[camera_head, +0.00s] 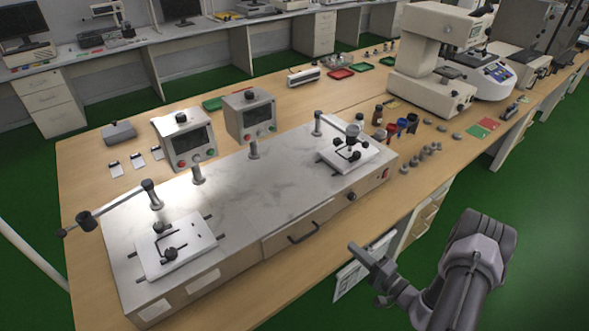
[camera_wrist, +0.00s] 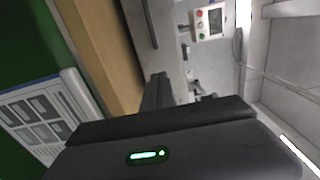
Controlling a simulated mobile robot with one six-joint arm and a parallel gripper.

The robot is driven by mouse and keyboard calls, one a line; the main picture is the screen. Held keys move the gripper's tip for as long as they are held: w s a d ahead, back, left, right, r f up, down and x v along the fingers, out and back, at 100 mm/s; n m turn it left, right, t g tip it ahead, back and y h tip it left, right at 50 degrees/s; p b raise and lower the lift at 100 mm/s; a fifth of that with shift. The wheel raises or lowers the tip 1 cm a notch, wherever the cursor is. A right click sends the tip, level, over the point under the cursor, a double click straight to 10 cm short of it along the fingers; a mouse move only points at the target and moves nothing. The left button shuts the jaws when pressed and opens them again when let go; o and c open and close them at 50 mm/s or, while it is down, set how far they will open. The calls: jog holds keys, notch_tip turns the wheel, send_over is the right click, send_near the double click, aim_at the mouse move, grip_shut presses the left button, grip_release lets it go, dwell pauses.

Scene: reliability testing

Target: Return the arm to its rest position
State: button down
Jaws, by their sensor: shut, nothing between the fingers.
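My gripper (camera_head: 371,268) is in front of the bench in the head view, off its front edge at the lower right, with my grey arm bent behind it. It is shut and empty. In the wrist view the gripper's dark body (camera_wrist: 160,145) fills the lower part, with a green light on it. The fingers (camera_wrist: 155,92) point up toward the bench and the machine, touching nothing that I can see.
A long grey test machine (camera_head: 250,180) with two control boxes (camera_head: 185,138) stands on the wooden bench (camera_head: 85,165). A white microscope-like instrument (camera_head: 425,60) stands further back. A printed panel (camera_head: 365,265) lies behind my gripper. Green floor (camera_head: 545,230) at the right is clear.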

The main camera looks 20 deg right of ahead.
jog(key=s+a+r+n+g+y+b, duration=0.2)
jog(key=a+r+n+g+y, duration=0.5)
jog(key=a+r+g, duration=0.9)
jog(key=s+a+r+n+t+h+b, duration=0.1)
jog(key=s+a+r+t+h, duration=0.4)
jog(key=s+r+h, duration=0.6)
jog(key=s+a+r+n, duration=0.1)
jog(key=s+a+r, duration=0.1)
jog(key=s+r, duration=0.3)
jog(key=shift+s+r+n+h, duration=0.15)
jog(key=shift+s+n+h, duration=0.2)
jog(key=shift+s, duration=0.55)
